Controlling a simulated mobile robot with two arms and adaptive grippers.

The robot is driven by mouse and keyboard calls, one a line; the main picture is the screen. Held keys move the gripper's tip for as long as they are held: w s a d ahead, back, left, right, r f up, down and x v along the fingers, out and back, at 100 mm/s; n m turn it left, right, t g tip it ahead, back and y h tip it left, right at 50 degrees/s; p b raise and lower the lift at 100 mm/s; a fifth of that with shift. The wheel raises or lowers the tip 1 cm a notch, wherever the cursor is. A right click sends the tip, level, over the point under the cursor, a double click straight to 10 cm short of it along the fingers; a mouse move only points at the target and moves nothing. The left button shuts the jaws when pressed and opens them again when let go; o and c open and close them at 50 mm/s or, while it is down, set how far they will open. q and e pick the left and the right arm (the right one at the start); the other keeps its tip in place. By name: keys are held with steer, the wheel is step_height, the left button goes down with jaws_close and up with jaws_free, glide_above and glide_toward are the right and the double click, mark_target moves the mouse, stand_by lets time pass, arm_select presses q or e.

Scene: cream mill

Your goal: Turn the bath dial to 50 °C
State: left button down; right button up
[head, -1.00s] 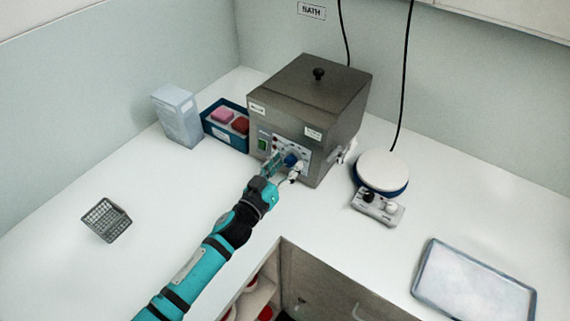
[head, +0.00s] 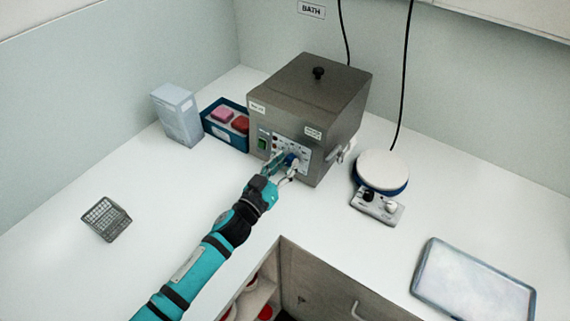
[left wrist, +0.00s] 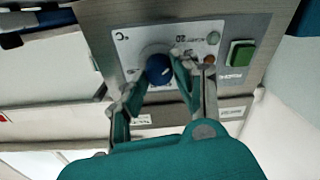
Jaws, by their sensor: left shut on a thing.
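The bath (head: 308,97) is a grey metal box with a black lid knob, standing at the back of the counter. Its front carries a pale control panel (head: 296,149) with a blue dial (head: 291,159). The dial (left wrist: 158,69) shows close up in the left wrist view, with a pale mark on its right side. My left gripper (head: 283,168) reaches the panel from the front left and is shut on the dial, one finger on each side. The panel's scale figures are too small and partly hidden to read. My right gripper is not in view.
A green switch (left wrist: 240,53) sits beside the panel. A blue box with pink and red blocks (head: 211,132) and a pale carton (head: 177,115) stand left of the bath. A round white-topped device (head: 383,170) stands right. A wire basket (head: 106,219) and a tray (head: 420,268) lie farther off.

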arm_select(q)
steer(key=m+h, duration=0.1)
steer(key=m, duration=0.4)
steer(key=shift+g, duration=0.3)
steer(key=m, duration=0.4)
steer(key=shift+m+g+p, duration=0.3)
steer(key=shift+p, duration=0.1)
steer(key=m+p, duration=0.1)
steer(key=m, duration=0.4)
steer(key=shift+g+h, duration=0.4)
steer(key=shift+m+g+p, duration=0.4)
steer(key=shift+m+p, duration=0.15)
steer(key=shift+m, duration=1.65)
steer(key=shift+f, duration=0.1)
steer(key=c, duration=1)
jaws_free()
steer(key=v, duration=1.2)
